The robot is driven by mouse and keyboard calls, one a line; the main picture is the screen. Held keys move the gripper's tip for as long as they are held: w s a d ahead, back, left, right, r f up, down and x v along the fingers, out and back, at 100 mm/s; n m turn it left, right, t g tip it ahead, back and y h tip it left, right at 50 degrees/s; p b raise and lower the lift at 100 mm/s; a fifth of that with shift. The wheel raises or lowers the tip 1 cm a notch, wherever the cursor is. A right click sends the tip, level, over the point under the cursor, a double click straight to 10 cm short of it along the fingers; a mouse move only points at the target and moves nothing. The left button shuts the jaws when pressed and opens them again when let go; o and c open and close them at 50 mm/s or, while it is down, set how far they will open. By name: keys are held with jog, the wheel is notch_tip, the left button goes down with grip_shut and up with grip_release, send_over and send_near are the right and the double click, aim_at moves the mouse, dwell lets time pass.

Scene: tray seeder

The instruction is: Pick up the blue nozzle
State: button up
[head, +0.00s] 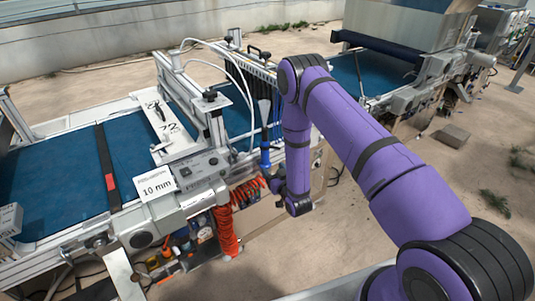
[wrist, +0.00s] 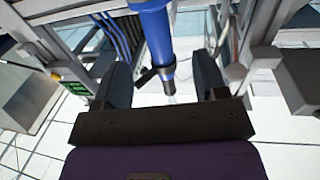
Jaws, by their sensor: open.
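The blue nozzle (head: 265,157) hangs upright at the side of the seeder, just left of my arm's end in the head view. In the wrist view the blue nozzle (wrist: 155,36) comes down from the top edge, with a dark tip and a small black lever at its lower end. My gripper (wrist: 161,62) is open, one dark finger on each side of the nozzle, with visible gaps to both. In the head view my gripper (head: 277,185) is small and partly hidden, close to the nozzle's lower end.
The seeder's blue belt (head: 50,178) and a control box (head: 200,170) lie left of the nozzle. A coiled orange hose (head: 226,232) hangs below.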

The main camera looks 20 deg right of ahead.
aim_at(263, 153)
jog(key=w, duration=0.3)
jog(key=w+a, duration=0.1)
jog(key=w, duration=0.6)
jog(key=shift+w+a+r, duration=0.1)
jog(key=shift+w+a, duration=0.05)
jog(key=shift+w, duration=0.2)
jog(key=c, duration=1.2)
jog(key=shift+o, duration=0.2)
jog(key=shift+r, duration=0.15)
notch_tip(263, 153, up, 19)
dwell(1.0)
